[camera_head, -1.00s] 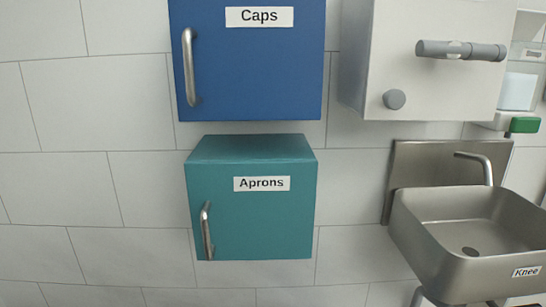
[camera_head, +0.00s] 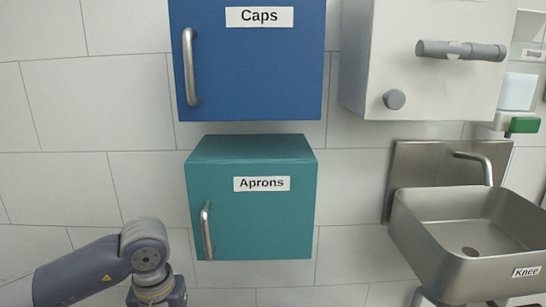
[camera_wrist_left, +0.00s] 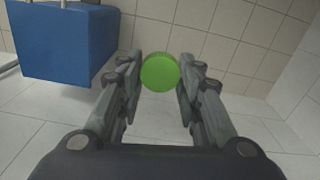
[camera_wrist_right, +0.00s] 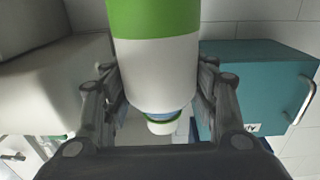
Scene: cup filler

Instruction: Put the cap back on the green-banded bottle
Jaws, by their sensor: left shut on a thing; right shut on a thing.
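The green round cap (camera_wrist_left: 160,73) is between the fingertips of my left gripper (camera_wrist_left: 160,80) in the left wrist view, and the gripper is shut on it. The bottle (camera_wrist_right: 153,65) is white with a wide green band. It stands large between the fingers of my right gripper (camera_wrist_right: 160,100) in the right wrist view, and the gripper is shut on it. A narrower part with a thin green ring (camera_wrist_right: 163,126) shows at its lower end. Neither gripper, nor the cap or bottle, shows in the head view.
In the head view, the blue Caps cabinet (camera_head: 255,75) hangs above the teal Aprons cabinet (camera_head: 255,222). A metal sink (camera_head: 475,225) is at the right, below a light grey wall unit (camera_head: 440,85). A blue box (camera_wrist_left: 62,45) is at upper left in the left wrist view.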

